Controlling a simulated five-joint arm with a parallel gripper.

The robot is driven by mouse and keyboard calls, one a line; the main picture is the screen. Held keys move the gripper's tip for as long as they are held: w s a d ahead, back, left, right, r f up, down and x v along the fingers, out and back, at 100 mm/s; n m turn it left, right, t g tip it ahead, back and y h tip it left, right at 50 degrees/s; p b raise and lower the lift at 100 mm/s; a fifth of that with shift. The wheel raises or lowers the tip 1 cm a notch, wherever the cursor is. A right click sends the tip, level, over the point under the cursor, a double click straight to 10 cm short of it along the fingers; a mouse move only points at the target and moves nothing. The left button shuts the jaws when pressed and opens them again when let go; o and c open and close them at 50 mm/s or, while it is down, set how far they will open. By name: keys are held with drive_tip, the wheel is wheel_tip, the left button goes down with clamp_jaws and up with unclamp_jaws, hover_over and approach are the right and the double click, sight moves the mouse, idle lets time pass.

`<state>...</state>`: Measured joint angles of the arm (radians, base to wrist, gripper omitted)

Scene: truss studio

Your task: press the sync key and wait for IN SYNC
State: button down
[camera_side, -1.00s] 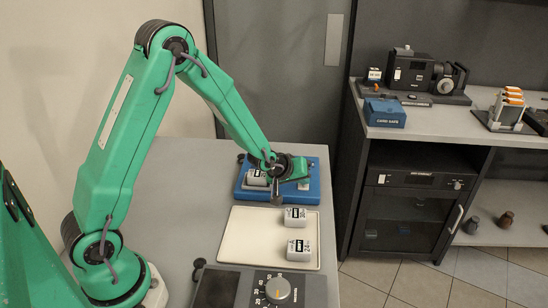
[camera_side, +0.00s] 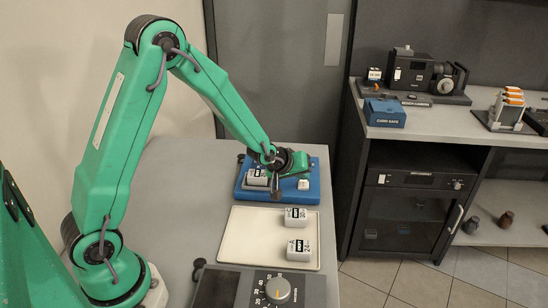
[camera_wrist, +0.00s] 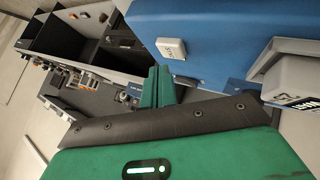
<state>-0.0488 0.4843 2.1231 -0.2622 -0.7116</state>
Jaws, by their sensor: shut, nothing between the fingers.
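The blue unit (camera_side: 284,196) stands at the far end of the grey table. Its small white key (camera_side: 303,184) is on the right part of its top. A grey-white labelled block (camera_side: 258,178) sits in the unit's left part. My gripper (camera_side: 304,163) is shut and empty, above the unit near the key, apart from it. Its green fingers show in the wrist view (camera_wrist: 157,86), beside the key. No IN SYNC text is readable.
A cream tray (camera_side: 246,242) holds two grey-white blocks (camera_side: 296,217) in front of the unit. A dark panel with a round dial (camera_side: 278,290) is nearest. A dark cabinet and shelf (camera_side: 480,115) stand to the right. The table left of the tray is clear.

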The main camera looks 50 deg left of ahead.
sight(301, 186)
drive_tip(key=shift+r, duration=2.45)
drive_tip(key=s+d+r+m+g, duration=0.2)
drive_tip(key=s+r+m, duration=0.2)
drive_tip(key=s+r, duration=0.8)
drive_tip(key=s+r+m+g, duration=0.1)
drive_tip(key=s+m, duration=0.3)
drive_tip(key=s, duration=1.4)
drive_tip(key=shift+d+r+m+g, duration=0.3)
drive_tip(key=shift+r+m, duration=0.1)
drive_tip(key=shift+r, duration=0.15)
idle(2.0)
